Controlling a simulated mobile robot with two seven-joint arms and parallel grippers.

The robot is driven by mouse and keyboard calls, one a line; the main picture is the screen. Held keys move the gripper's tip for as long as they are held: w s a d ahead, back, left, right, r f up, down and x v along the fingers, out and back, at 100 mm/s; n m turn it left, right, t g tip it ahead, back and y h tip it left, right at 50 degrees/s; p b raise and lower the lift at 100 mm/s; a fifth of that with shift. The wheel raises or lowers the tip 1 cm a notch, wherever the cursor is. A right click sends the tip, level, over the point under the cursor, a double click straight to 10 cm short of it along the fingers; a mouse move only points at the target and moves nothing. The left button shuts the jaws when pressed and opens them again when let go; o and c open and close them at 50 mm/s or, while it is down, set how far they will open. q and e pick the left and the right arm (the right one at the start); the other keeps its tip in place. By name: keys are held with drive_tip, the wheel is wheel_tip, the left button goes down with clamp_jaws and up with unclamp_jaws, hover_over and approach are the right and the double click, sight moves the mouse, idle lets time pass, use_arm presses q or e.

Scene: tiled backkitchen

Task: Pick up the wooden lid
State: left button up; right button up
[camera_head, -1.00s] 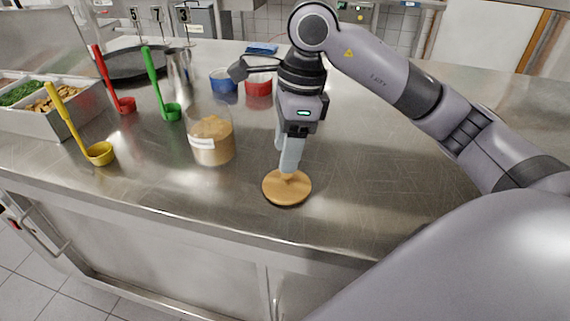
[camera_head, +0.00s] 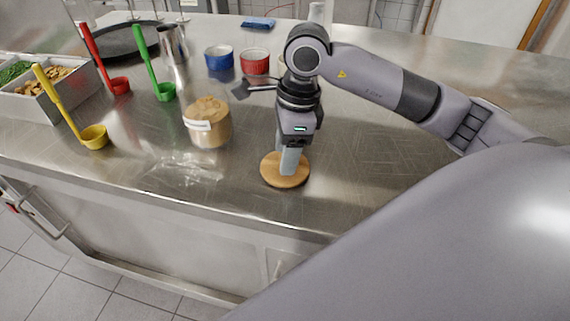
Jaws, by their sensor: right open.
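The wooden lid (camera_head: 270,174) is a round, light brown disc lying flat on the steel counter near its front edge. My right gripper (camera_head: 289,168) points down over the lid, with its pale fingers low at the lid's middle. It is open. The fingers hide the centre of the lid, so I cannot tell whether they touch it. My left gripper is not in view.
Yellow (camera_head: 94,137), green (camera_head: 165,92) and red (camera_head: 119,86) ladles stand at the left, by a steel food container (camera_head: 48,108). Blue (camera_head: 219,60) and red (camera_head: 255,64) bowls sit behind the gripper. The counter right of the lid is clear.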

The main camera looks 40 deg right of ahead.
clamp_jaws()
